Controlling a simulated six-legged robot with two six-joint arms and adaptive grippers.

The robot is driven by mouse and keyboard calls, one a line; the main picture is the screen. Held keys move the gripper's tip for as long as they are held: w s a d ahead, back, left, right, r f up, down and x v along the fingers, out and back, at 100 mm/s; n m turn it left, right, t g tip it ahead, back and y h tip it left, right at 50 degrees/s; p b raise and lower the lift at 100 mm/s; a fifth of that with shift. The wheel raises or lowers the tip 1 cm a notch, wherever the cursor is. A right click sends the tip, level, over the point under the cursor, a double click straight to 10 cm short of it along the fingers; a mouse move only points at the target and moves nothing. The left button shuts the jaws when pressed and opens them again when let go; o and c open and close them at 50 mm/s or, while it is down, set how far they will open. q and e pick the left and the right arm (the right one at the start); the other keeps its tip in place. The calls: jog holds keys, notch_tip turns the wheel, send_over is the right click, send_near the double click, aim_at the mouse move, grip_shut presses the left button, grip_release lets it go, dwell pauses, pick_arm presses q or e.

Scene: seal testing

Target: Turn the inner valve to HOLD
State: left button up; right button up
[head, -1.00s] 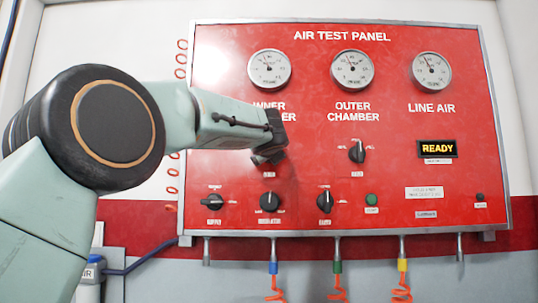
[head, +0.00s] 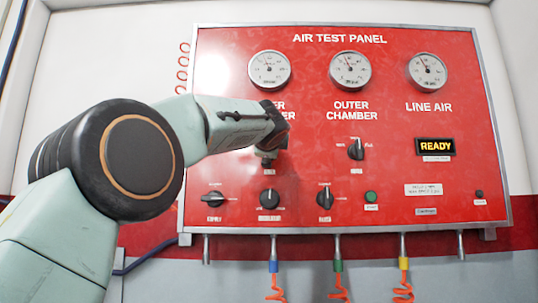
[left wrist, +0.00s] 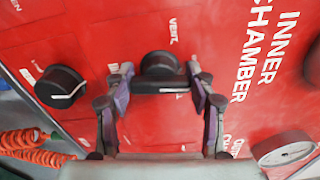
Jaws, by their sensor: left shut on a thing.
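The inner valve is a black bar-shaped knob on the red panel. In the left wrist view the inner valve (left wrist: 160,66) sits between the fingertips of my left gripper (left wrist: 160,82), which is shut on it. Its bar lies across the picture from finger to finger, along the panel's up-down direction. A VENT label (left wrist: 173,30) shows beside it. In the head view my left gripper (head: 273,130) is at the panel under the inner chamber gauge (head: 269,69), hiding most of the valve and its labels. My right gripper is not in view.
The outer valve (head: 356,148) stands to the right with its bar upright. A row of knobs, including the regulator knob (head: 269,198), lies below. The READY display (head: 435,146) is lit. Orange coiled hoses (head: 341,290) hang under the panel.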

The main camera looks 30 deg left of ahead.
pick_arm(q)
jog(key=shift+n, duration=0.6)
jog(key=o, duration=1.2)
jog(key=shift+v, duration=3.75)
jog(key=shift+a, duration=0.1)
